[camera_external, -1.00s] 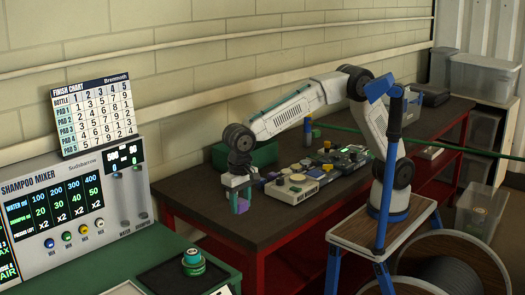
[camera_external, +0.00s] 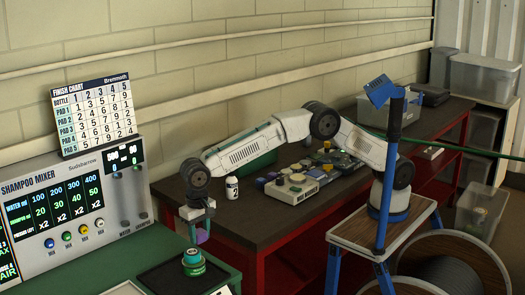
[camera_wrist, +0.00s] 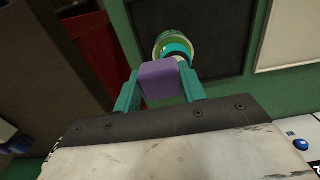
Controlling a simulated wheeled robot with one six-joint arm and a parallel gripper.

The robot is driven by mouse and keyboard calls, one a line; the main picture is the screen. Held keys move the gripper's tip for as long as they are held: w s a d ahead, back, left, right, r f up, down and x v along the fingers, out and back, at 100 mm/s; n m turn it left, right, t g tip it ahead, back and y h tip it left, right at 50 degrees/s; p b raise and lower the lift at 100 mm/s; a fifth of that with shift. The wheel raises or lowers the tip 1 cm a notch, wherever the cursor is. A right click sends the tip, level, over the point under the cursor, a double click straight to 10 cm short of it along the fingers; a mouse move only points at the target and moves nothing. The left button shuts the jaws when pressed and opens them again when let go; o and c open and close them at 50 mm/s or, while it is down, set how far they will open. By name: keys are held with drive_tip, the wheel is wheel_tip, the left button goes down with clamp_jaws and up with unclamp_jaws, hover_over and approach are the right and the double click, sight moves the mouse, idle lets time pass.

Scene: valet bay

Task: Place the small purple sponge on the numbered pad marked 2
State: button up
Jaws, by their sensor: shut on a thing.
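My gripper (camera_external: 197,229) is shut on the small purple sponge (camera_external: 203,237), held near the gap between the dark workbench and the green counter. In the wrist view, the teal fingertips (camera_wrist: 158,92) grip the purple sponge (camera_wrist: 165,82) from both sides. A green and teal round stack (camera_external: 193,262) stands on a black tray (camera_external: 160,277) just below and left of the sponge. It also shows in the wrist view (camera_wrist: 176,36), partly behind the sponge. I cannot make out a pad marked 2 in either view.
A shampoo mixer panel (camera_external: 60,215) and finish chart (camera_external: 95,113) stand at left. The dark workbench (camera_external: 262,222) holds a white bottle (camera_external: 232,188) and a cluster of small items (camera_external: 297,184). A blue step stool (camera_external: 385,232) stands at right.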

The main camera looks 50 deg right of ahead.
drive_tip(key=shift+w+a+f, duration=0.1)
drive_tip(key=shift+w+a, duration=0.75)
drive_tip(key=shift+a, duration=0.25)
drive_tip(key=shift+f, duration=1.75)
drive_tip(key=shift+f, duration=0.1)
drive_tip(key=o, duration=0.9)
drive_tip(key=shift+o, duration=0.2)
wheel_tip(320, 180, up, 12)
drive_tip(key=shift+r, duration=0.15)
